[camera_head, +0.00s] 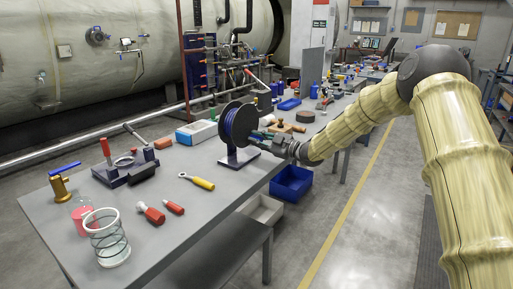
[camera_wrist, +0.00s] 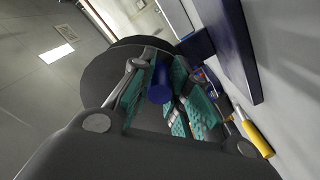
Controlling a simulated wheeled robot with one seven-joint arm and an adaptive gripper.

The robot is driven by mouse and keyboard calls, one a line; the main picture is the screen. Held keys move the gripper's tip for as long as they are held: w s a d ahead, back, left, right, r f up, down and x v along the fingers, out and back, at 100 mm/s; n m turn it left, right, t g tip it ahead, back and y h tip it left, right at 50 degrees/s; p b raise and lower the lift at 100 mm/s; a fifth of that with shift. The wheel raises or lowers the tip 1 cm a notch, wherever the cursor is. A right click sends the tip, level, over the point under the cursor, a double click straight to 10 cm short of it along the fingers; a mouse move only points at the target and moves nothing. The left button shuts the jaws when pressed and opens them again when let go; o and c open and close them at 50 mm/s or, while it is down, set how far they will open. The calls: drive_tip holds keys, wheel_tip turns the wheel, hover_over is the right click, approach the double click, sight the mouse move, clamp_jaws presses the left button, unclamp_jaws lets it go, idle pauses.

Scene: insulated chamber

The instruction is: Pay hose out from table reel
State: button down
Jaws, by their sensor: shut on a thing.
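The table reel (camera_head: 238,122) stands upright on the grey table, with dark round flanges, blue hose wound between them and a dark blue stand (camera_head: 240,157). My gripper (camera_head: 262,140) is at the reel's right side. In the wrist view its teal-padded fingers (camera_wrist: 158,88) are shut on a blue cylindrical piece (camera_wrist: 160,82) in front of the dark flange (camera_wrist: 101,76). I cannot tell whether this piece is the hose end or a handle. No loose length of hose shows. The dark blue stand also appears in the wrist view (camera_wrist: 228,45).
A yellow-handled tool (camera_head: 198,182) lies in front of the reel, and also shows in the wrist view (camera_wrist: 257,138). Red-handled tools (camera_head: 152,214) and a glass jar (camera_head: 106,237) are nearer. A white-blue box (camera_head: 196,132) stands behind. A blue bin (camera_head: 291,183) is below the table's right edge.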

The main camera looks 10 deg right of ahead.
sight(256, 118)
drive_tip(key=d+r+n+b, duration=0.1)
drive_tip(key=n+b, duration=0.2)
drive_tip(key=n, duration=0.1)
drive_tip(key=w+r+n+b, duration=0.1)
drive_tip(key=r+n+b, duration=0.1)
drive_tip(key=n, duration=0.1)
drive_tip(key=w+d+r+n+b, duration=0.1)
drive_tip(key=n+b, duration=0.2)
drive_tip(key=n, duration=0.1)
drive_tip(key=shift+w+d+r+n+b, duration=0.1)
drive_tip(key=shift+d+r+n+b, duration=0.2)
drive_tip(key=shift+r, duration=0.05)
drive_tip(key=shift+r+n+b, duration=0.85)
drive_tip(key=shift+n, duration=0.25)
